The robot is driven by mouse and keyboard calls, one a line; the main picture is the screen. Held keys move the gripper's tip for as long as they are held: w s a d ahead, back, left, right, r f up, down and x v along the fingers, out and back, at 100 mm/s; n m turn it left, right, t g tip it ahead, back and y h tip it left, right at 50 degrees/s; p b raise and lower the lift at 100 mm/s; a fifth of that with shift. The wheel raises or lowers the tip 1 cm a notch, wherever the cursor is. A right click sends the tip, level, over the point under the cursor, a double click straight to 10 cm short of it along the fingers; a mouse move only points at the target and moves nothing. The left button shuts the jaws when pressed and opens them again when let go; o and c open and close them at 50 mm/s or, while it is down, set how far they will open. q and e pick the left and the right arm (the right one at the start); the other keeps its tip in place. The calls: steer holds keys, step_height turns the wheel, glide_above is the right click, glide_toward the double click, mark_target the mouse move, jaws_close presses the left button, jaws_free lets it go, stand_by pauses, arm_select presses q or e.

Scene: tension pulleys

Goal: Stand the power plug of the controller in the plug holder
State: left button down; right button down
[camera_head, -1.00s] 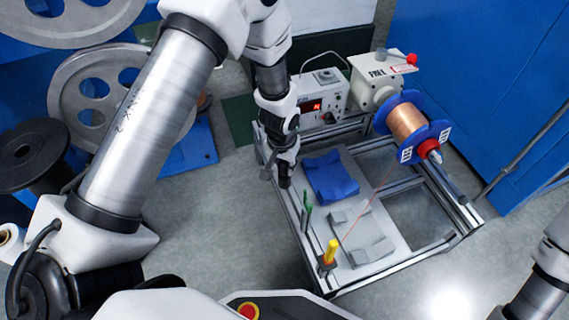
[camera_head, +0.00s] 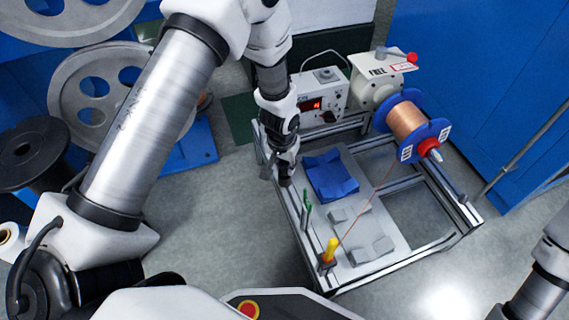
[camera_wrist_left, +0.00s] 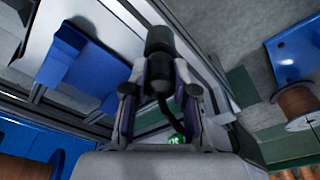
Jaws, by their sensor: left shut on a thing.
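The controller (camera_head: 318,106) is a light grey box with a red lit display at the back of the metal frame. My left gripper (camera_head: 283,170) points down at the frame's left rail, left of the blue block. In the left wrist view the left gripper (camera_wrist_left: 160,88) is shut on the black power plug (camera_wrist_left: 159,42), with a dark cable running from it. The plug's lower end is hard to make out in the head view. I cannot tell which part is the plug holder. My right gripper is out of view; only a piece of that arm shows at the lower right.
The blue block (camera_head: 331,174) sits on a grey plate with grey blocks. A green post (camera_head: 307,199) and a yellow post (camera_head: 330,250) stand along the left rail. A copper wire spool (camera_head: 405,119) with blue flanges is at the right. Open floor lies left of the frame.

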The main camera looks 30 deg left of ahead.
arm_select(q)
steer(key=shift+f+b, duration=0.3)
steer(key=shift+f, duration=0.3)
steer(key=c, duration=0.8)
jaws_free()
steer(key=shift+c, duration=0.2)
step_height(320, 180, up, 12)
steer(key=s, duration=0.1)
steer(key=shift+s, duration=0.25)
steer(key=shift+f, duration=0.15)
